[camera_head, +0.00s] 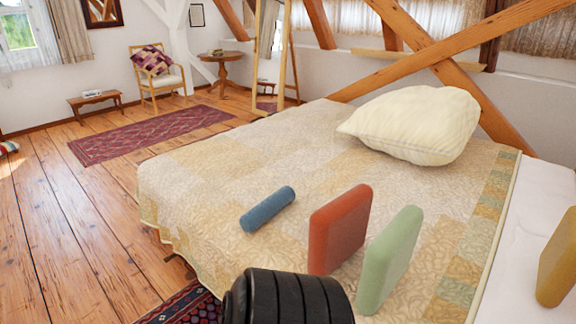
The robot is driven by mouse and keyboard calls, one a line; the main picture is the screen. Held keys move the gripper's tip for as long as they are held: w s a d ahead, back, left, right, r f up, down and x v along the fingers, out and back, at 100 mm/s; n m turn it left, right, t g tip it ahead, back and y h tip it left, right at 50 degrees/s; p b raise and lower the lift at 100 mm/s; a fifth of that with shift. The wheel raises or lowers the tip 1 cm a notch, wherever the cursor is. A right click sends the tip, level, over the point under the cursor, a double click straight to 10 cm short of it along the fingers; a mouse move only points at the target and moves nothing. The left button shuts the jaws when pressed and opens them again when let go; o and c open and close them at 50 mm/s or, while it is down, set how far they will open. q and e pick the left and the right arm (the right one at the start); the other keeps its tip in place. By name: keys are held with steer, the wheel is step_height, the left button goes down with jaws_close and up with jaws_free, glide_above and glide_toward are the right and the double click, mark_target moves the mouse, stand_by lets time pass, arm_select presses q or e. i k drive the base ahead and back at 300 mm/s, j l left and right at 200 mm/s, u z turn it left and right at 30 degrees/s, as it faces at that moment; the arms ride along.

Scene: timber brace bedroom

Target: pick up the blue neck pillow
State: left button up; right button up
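The blue neck pillow (267,210) is a small cylinder lying on its side on the quilted bed (215,175), near the bed's front left part. It lies diagonally, its right end farther back, and is fully visible. Neither of my grippers shows in the head view, and nothing touches the pillow.
A red cushion (340,230) and a green cushion (388,260) stand upright right of the blue pillow. A yellow cushion (558,262) is at the right edge. A large cream pillow (415,125) lies farther back. Wooden floor (60,235) is clear at left.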

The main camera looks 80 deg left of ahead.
mark_target(251, 221)
steer(key=u, duration=2.9)
steer(key=i+j+z, duration=0.65)
steer(key=j, duration=0.25)
